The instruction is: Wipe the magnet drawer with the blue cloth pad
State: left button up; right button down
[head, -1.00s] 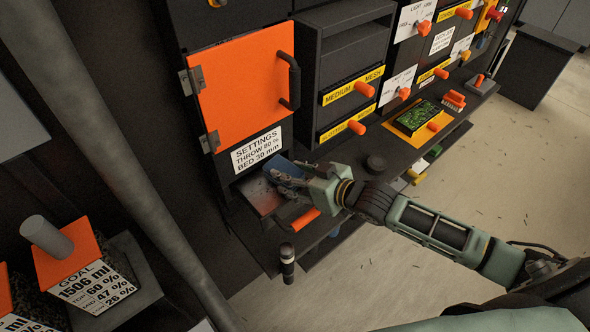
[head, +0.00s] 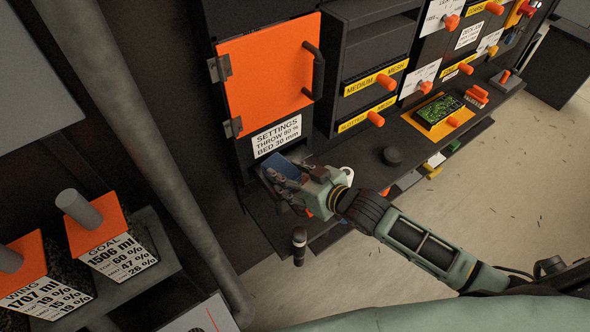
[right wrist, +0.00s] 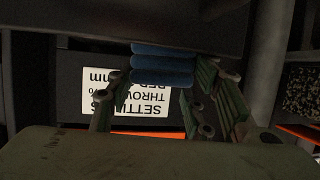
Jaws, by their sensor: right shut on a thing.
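My right gripper (head: 288,184) is shut on the blue cloth pad (head: 279,169). In the right wrist view the pad (right wrist: 163,66) shows as a ribbed blue block between the green fingers (right wrist: 163,88). The pad is at the open magnet drawer (head: 262,201), below the orange door and its settings label. The gripper covers much of the drawer, so I cannot tell whether the pad touches its surface. Part of the orange drawer handle shows beside the gripper. My left gripper is out of view.
The orange door (head: 268,80) above is shut. A small dark cylinder (head: 299,240) stands in front. Goal and wing bins (head: 110,252) are at the lower left.

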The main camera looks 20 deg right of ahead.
jog(key=shift+s+a+f+p, duration=0.1)
jog(key=shift+s+a+p, duration=0.35)
jog(key=shift+a, duration=0.35)
jog(key=shift+s+a+p, duration=0.15)
jog(key=shift+a+p, duration=0.15)
jog(key=shift+a, duration=0.55)
